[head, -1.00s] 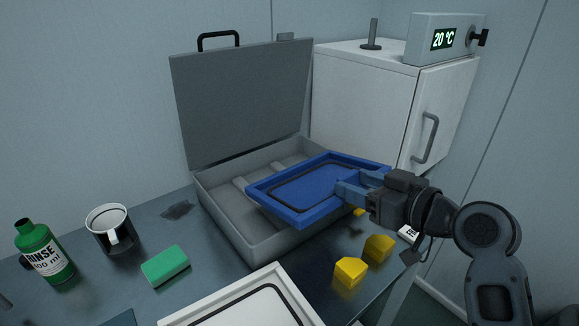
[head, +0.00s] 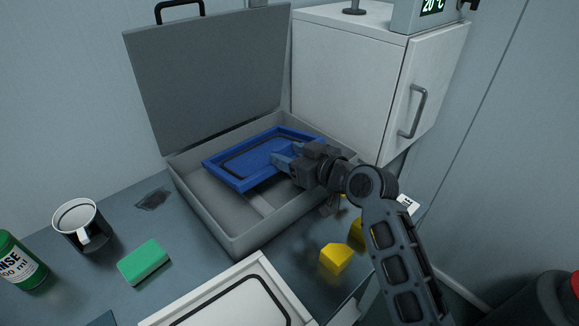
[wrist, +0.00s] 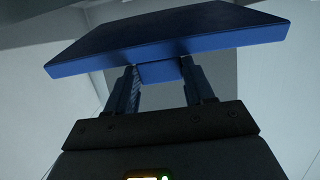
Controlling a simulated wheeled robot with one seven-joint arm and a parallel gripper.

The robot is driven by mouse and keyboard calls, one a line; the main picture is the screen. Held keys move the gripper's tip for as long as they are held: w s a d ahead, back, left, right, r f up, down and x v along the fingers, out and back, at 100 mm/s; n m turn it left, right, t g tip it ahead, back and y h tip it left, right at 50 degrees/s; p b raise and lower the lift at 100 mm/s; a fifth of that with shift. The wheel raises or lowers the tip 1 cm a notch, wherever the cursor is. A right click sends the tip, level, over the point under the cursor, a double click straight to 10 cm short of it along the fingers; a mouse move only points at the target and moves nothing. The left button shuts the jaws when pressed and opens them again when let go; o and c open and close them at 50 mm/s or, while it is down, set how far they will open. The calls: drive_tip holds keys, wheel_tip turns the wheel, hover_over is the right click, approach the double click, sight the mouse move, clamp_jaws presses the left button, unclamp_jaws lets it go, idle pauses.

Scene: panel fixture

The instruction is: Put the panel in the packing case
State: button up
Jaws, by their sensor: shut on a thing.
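The blue panel (head: 238,165) is a flat rectangular piece with a raised rim and a dark loop line on its face. My gripper (head: 280,160) is shut on the panel at its right side; the wrist view also shows the panel (wrist: 165,45) beyond the two fingers (wrist: 160,85). The grey packing case (head: 245,240) stands open on the bench with its lid (head: 215,80) raised at the back. The panel is over the case's opening, slightly tilted. I cannot tell whether it touches the case. Part of the case's inside is hidden beneath the panel.
A white framed panel (head: 262,268) lies in front of the case. Yellow blocks (head: 336,258) sit right of it. A green sponge (head: 144,262), a mug (head: 78,222) and a green bottle (head: 18,262) stand left. A white cabinet (head: 345,75) stands behind right.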

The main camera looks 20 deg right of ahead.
drive_tip(key=shift+w+a+f, duration=0.1)
drive_tip(key=shift+w+f, duration=0.05)
drive_tip(key=shift+f, duration=1.85)
drive_tip(key=shift+f, duration=0.15)
drive_tip(key=o, duration=1.3)
drive_tip(key=shift+o, duration=0.2)
drive_tip(key=b+v, duration=0.1)
drive_tip(key=v, duration=1.1)
